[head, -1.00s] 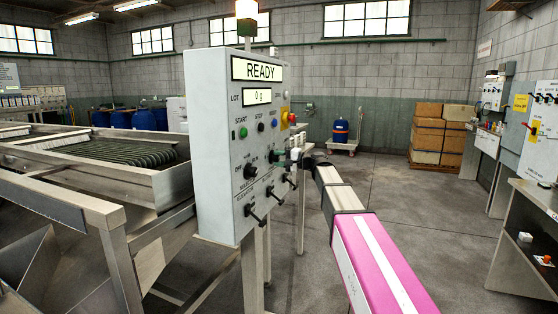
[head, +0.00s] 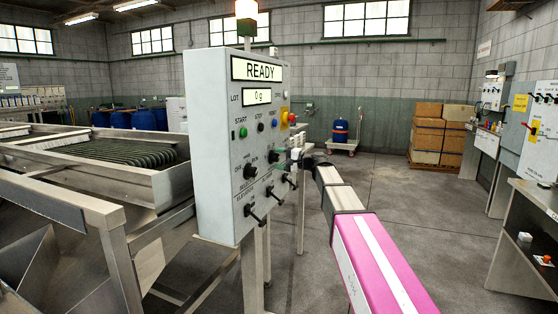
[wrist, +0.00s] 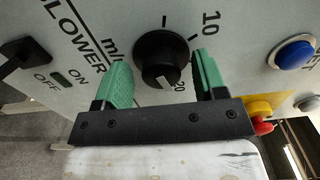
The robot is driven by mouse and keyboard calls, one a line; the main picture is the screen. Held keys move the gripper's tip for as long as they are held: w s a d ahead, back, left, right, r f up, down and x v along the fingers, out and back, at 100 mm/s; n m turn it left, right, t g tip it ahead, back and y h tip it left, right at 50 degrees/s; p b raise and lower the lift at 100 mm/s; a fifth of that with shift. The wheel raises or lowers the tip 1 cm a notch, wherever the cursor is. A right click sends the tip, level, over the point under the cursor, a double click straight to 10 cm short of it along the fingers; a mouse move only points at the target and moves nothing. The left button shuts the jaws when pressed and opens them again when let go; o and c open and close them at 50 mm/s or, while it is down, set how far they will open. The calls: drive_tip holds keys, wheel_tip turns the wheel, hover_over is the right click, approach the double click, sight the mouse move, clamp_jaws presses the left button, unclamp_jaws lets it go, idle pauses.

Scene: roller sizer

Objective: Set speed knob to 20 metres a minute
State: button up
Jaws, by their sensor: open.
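The speed knob (wrist: 158,50) is black and round, on the grey control panel (head: 216,150). In the wrist view its white pointer mark faces down the picture, beside the printed 20. The printed 10 is at the upper right and part of an m/min label is at the left. My gripper (wrist: 161,62) is open, with one green finger on each side of the knob and visible gaps to it. In the head view my gripper (head: 281,159) is at the panel's right edge and hides the knob there.
The panel display (head: 257,70) reads READY. A blue button (wrist: 295,53) and a red emergency stop on yellow (wrist: 262,118) are right of my gripper. The blower switch (wrist: 25,55) is at the left. Open floor lies right of the panel.

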drive_tip(key=v, duration=1)
drive_tip(key=shift+d, duration=0.3)
drive_tip(key=shift+s, duration=0.15)
drive_tip(key=s+d+f+n+g+h, duration=0.1)
drive_tip(key=s+f+h, duration=0.35)
drive_tip(key=f, duration=0.75)
drive_tip(key=s+d+f+g+h, duration=0.1)
drive_tip(key=s+f+g+h, duration=0.15)
drive_tip(key=s+f, duration=0.7)
drive_tip(key=s+d+f+n+g+h, duration=0.1)
drive_tip(key=s+d+f+h, duration=0.4)
drive_tip(key=s+f, duration=0.3)
drive_tip(key=s+d+f+n+g+h, duration=0.1)
drive_tip(key=s+d+f+h, duration=0.4)
drive_tip(key=f, duration=0.9)
drive_tip(key=s+d+n, duration=0.1)
drive_tip(key=s, duration=0.1)
drive_tip(key=shift+s+d+g, duration=0.2)
drive_tip(key=shift+s+g, duration=0.15)
drive_tip(key=shift+s, duration=0.05)
